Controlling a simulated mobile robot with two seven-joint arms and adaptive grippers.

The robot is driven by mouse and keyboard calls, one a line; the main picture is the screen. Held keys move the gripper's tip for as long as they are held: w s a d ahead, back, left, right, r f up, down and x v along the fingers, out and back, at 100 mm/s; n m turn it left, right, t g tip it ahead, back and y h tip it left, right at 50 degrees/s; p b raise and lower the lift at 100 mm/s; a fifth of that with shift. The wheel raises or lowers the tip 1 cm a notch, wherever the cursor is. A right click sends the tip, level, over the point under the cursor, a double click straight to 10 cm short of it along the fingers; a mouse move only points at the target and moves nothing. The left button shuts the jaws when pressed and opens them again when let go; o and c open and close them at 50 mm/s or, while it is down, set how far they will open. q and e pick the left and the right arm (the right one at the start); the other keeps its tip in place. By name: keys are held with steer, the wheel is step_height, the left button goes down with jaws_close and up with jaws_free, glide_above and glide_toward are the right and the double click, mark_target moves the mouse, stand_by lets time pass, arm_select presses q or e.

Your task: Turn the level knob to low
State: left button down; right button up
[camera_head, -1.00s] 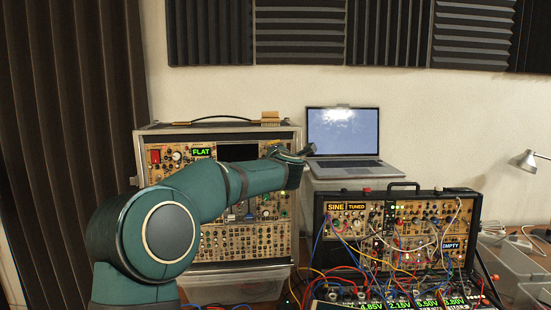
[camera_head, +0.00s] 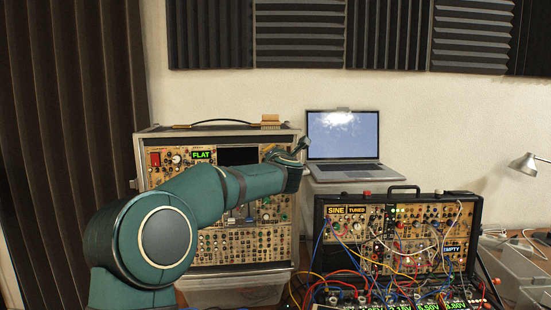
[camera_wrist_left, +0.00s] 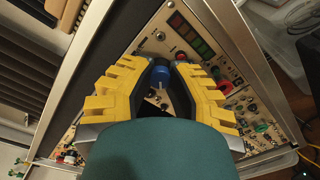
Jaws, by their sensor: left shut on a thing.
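A blue knob (camera_wrist_left: 160,75) stands on the tan panel of the left synth case (camera_head: 145,160); I cannot read a label or its pointer setting. In the left wrist view the yellow fingers of my left gripper (camera_wrist_left: 162,68) are closed on either side of it. A meter (camera_wrist_left: 190,35) with green and red segments is on the panel just beyond the knob. In the head view my left arm reaches across the left case, and the wrist hides the fingers and knob. A green "FLAT" display (camera_head: 201,154) shows on that case. My right gripper is not in view.
A laptop (camera_head: 343,172) stands open right of the left case. The right synth case (camera_head: 318,215) is covered in loose patch cables. A desk lamp (camera_head: 526,164) is at the far right. Other small knobs and jacks sit close around the blue knob.

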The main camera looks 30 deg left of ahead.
arm_select(q)
steer(key=shift+r, duration=0.1)
steer(key=c, duration=0.8)
jaws_free()
steer(key=shift+c, duration=0.2)
steer(key=v, duration=1.2)
